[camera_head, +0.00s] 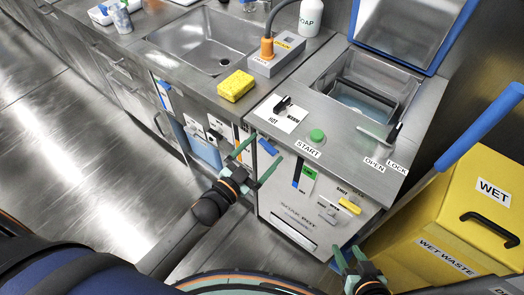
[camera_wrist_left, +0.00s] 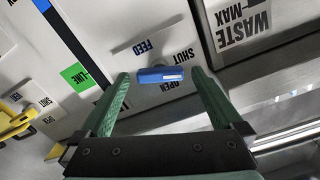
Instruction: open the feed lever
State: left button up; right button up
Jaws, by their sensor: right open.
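The blue feed lever (camera_wrist_left: 160,75) is in the left wrist view on a white panel marked FEED, SHUT and OPEN. It lies crosswise between my left gripper's two green fingertips, with a gap on each side. The lever also shows in the head view (camera_head: 267,147) on the upper left of the cabinet front. My left gripper (camera_wrist_left: 160,77) is open, and it shows in front of the cabinet in the head view (camera_head: 264,151). My right gripper (camera_head: 347,251) is open and empty at the lower right, away from the lever.
The cabinet front also carries a green label (camera_head: 309,173) and a yellow handle (camera_head: 349,206). A yellow wet-waste bin (camera_head: 455,215) stands at the right. The counter above holds a sink (camera_head: 205,40), a yellow sponge (camera_head: 236,86) and a green START button (camera_head: 317,135).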

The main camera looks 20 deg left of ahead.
pick_arm(q)
jog(key=shift+s+a, duration=0.2)
jog(key=shift+s, duration=0.3)
jog(key=p+v, duration=0.1)
jog(key=v, duration=1)
jog(key=shift+s, duration=0.25)
dwell(0.6)
